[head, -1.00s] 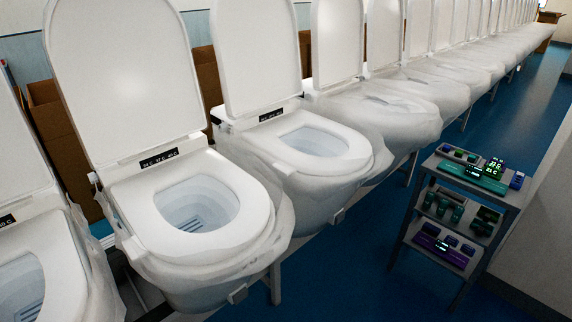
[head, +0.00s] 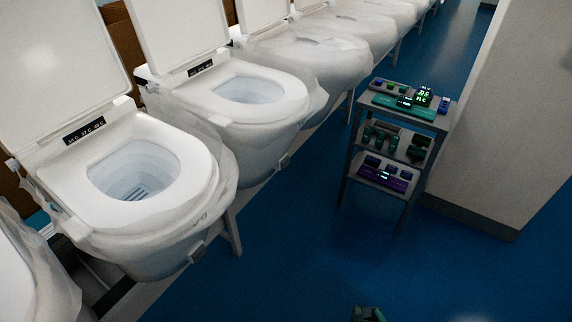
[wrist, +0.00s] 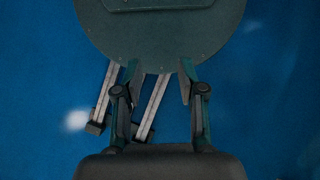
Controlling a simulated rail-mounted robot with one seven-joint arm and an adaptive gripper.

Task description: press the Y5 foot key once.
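The nearest whole toilet (head: 150,185) stands lid up at the left in the head view. In the head view a dark green piece (head: 368,313), perhaps my gripper, shows at the bottom edge, well right of the nearest toilet.
A grey three-shelf trolley (head: 440,122) with several small devices stands right of the toilets. A white wall block (head: 500,140) is behind it at the right. The blue floor (head: 300,270) in front is clear. Plastic film wraps the toilets.

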